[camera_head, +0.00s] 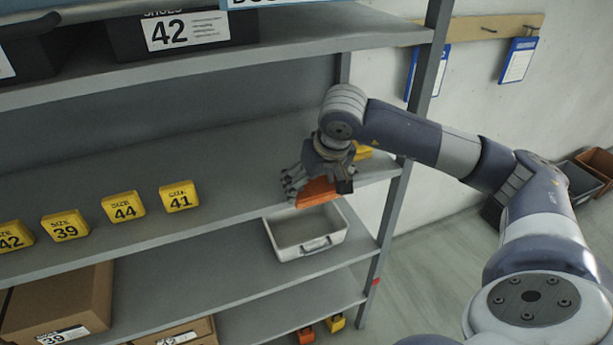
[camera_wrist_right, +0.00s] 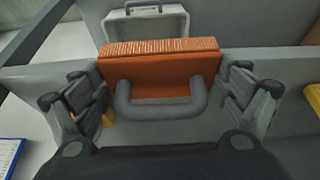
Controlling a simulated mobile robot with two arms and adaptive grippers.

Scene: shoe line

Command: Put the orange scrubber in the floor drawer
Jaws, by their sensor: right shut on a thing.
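The orange scrubber (camera_head: 316,192) is held in my right gripper (camera_head: 318,180) near the right end of the middle shelf. In the right wrist view the scrubber (camera_wrist_right: 160,65) shows its grey loop handle towards me, and the fingers of my gripper (camera_wrist_right: 165,95) are closed on its two sides. A pale open drawer (camera_head: 283,256) with a front handle stands on the shelf below, just under and beside the scrubber. Its visible inside looks empty. The drawer also shows at the top of the right wrist view (camera_wrist_right: 112,28).
Several yellow size blocks (camera_head: 124,206) stand on the middle shelf (camera_head: 230,160), and another yellow piece (camera_head: 362,152) is behind my gripper. A rack post (camera_head: 398,200) stands close on the right. Cardboard boxes (camera_head: 90,300) fill the lower left.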

